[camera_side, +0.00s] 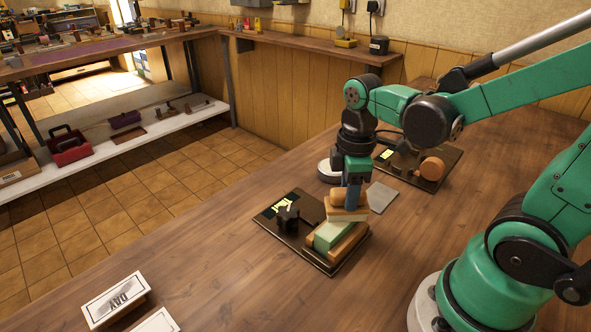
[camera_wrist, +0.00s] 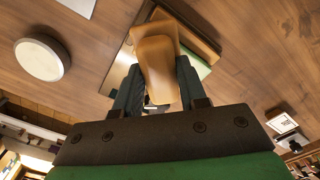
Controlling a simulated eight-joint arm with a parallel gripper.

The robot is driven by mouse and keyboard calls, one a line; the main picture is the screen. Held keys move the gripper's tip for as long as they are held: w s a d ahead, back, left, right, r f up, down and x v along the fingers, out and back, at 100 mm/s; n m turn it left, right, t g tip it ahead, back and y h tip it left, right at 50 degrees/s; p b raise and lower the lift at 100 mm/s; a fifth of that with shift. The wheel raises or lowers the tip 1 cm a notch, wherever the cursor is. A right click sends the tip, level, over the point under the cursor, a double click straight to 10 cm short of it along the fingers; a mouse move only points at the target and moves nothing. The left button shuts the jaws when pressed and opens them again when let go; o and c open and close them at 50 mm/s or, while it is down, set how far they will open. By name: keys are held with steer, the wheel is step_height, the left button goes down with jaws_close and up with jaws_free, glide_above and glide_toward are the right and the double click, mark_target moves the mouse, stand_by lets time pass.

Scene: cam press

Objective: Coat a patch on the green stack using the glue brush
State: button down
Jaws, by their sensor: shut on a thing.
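My gripper (camera_side: 352,203) is shut on the glue brush (camera_side: 347,213), which has a wooden handle and a wide pale head. In the wrist view the brush's tan handle (camera_wrist: 158,70) stands between the two fingers of my gripper (camera_wrist: 156,95). The green stack (camera_side: 333,234) lies between wooden pieces on a dark base board (camera_side: 318,258). The brush head is over the stack's far end and hides that part. I cannot tell whether the bristles touch it. In the wrist view the brush mostly covers the stack.
A black knob (camera_side: 288,218) stands on the same board, left of the stack. A round white-topped dish (camera_side: 328,170) and a grey plate (camera_side: 381,197) lie behind. A second board (camera_side: 437,178) carries an orange-brown round piece (camera_side: 432,168).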

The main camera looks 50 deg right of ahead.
steer(key=shift+d, duration=1.25)
steer(key=shift+d+r, duration=0.1)
steer(key=shift+r, duration=0.2)
step_height(320, 180, up, 8)
steer(key=shift+f, duration=0.25)
steer(key=d+r+m, duration=0.7)
steer(key=d+m, duration=0.2)
steer(key=d, duration=0.2)
steer(key=shift+w+f, duration=0.1)
steer(key=shift+f, duration=9.7)
